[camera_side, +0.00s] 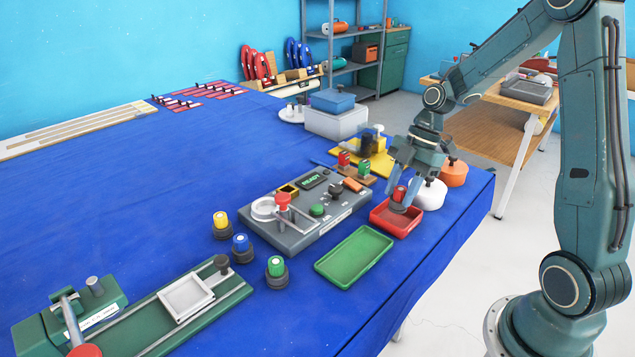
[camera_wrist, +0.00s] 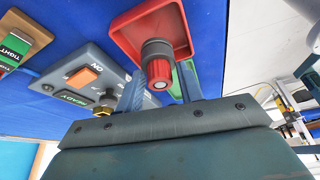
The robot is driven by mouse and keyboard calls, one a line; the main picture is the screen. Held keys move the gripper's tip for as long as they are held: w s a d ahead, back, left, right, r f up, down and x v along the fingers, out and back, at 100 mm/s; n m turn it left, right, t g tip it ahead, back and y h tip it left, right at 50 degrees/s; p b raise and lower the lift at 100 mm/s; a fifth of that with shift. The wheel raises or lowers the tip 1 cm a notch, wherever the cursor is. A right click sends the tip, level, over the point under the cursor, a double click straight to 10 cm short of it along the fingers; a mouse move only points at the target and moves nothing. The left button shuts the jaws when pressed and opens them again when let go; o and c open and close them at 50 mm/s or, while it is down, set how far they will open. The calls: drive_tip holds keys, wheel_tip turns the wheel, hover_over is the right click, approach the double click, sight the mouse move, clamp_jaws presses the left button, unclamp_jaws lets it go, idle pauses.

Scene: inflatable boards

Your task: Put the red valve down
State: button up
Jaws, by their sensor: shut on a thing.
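The red valve (camera_side: 399,194), a red ribbed cap on a dark grey base, is upright within the outline of the red tray (camera_side: 376,219). It also shows in the wrist view (camera_wrist: 159,72), in front of the red tray (camera_wrist: 126,22). My gripper (camera_side: 403,184) comes down from above and is shut on the red valve, with a finger on each side in the wrist view (camera_wrist: 160,82). I cannot tell whether the valve's base touches the tray floor.
An empty green tray (camera_side: 354,257) lies in front of the red tray. A grey test panel (camera_side: 305,228) with a green screen stands to the left. White (camera_side: 430,194) and orange (camera_side: 454,173) round containers sit close on the right.

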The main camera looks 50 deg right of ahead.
sight(399, 201)
drive_tip(key=shift+f, duration=1.55)
drive_tip(key=shift+f, duration=0.15)
drive_tip(key=o, duration=1.1)
drive_tip(key=v, duration=1.2)
drive_tip(key=shift+r, duration=0.2)
